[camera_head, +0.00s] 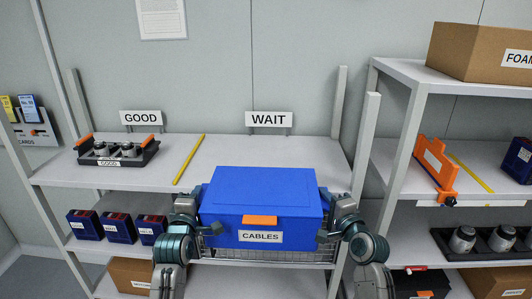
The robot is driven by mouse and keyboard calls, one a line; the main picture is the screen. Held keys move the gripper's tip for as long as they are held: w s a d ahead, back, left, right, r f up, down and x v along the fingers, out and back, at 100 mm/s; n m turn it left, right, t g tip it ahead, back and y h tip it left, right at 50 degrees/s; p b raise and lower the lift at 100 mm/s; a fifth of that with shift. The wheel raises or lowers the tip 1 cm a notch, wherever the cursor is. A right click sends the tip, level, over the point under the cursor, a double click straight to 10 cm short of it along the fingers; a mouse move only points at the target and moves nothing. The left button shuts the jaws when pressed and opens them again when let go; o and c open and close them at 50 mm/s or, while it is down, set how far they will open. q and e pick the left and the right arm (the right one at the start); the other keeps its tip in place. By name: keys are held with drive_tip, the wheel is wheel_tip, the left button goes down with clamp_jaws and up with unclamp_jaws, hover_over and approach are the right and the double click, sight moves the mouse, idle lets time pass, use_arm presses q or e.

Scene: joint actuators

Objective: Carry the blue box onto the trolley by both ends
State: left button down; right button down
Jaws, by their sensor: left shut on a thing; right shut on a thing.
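The blue box (262,187) has a closed lid, an orange latch and a CABLES label. It is level, in front of the shelf with the WAIT sign. My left gripper (200,212) is shut on its left end. My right gripper (326,217) is shut on its right end. The fingertips are partly hidden against the box. Grey wire mesh (290,256) shows below and beside the box; I cannot tell whether the box touches it. No trolley can be made out.
The shelf top (235,155) behind the box holds a dark tray (117,154) under the GOOD sign and a yellow strip (188,160). Dark blue boxes (118,227) sit on a lower shelf. A second rack (403,150) with a cardboard box (480,52) stands at right.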

idle(0.3)
